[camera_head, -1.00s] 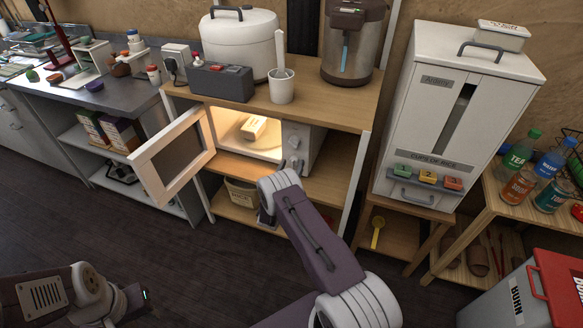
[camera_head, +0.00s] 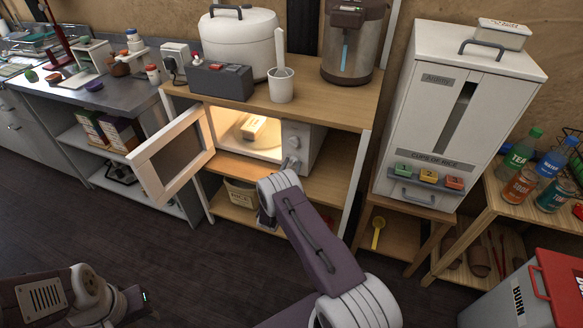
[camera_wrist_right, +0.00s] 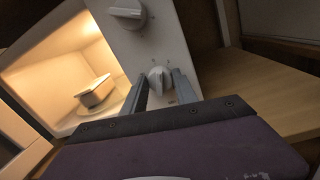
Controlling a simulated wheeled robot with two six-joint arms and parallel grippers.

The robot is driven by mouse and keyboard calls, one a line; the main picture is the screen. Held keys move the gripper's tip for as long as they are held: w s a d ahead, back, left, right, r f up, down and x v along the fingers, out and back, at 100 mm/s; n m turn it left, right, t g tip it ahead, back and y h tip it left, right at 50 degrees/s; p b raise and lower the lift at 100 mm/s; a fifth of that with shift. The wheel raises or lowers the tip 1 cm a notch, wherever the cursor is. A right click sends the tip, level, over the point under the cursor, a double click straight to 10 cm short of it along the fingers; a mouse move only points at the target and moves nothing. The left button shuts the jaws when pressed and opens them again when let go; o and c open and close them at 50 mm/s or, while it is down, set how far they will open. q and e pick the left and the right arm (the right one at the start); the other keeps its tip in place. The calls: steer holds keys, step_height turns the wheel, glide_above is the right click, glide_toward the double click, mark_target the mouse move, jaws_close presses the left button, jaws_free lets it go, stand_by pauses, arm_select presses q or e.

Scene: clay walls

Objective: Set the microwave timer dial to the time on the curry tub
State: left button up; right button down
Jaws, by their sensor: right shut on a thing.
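The white microwave (camera_head: 302,150) stands on the wooden shelf unit with its door (camera_head: 172,155) open and its inside lit. Two dials show on its front panel in the right wrist view: an upper dial (camera_wrist_right: 127,13) and a lower dial (camera_wrist_right: 159,77). My right gripper (camera_wrist_right: 161,86) has its fingers on either side of the lower dial, shut on it. A small pale tub (camera_head: 254,128) sits inside the microwave; its writing is too small to read. A white lidded tub (camera_head: 500,34) with writing lies on the rice dispenser. My left gripper (camera_head: 138,303) is low at bottom left, its fingers unclear.
A rice dispenser (camera_head: 450,120) stands to the right on a wooden stand. A rice cooker (camera_head: 240,42), a grey box (camera_head: 222,82), a white cup (camera_head: 281,86) and a water boiler (camera_head: 347,45) stand above the microwave. Dark floor (camera_head: 110,230) is clear in front.

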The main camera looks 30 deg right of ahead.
steer(key=m+b, duration=0.1)
steer(key=m, duration=0.4)
steer(key=shift+f+m+h, duration=0.15)
steer(key=shift+m+h, duration=0.15)
stand_by(0.5)
steer(key=c, duration=1)
jaws_free()
steer(key=shift+o, duration=0.2)
steer(key=p+v, duration=0.2)
steer(key=v, duration=0.7)
steer(key=shift+s+p, duration=0.1)
steer(key=shift+p, duration=0.2)
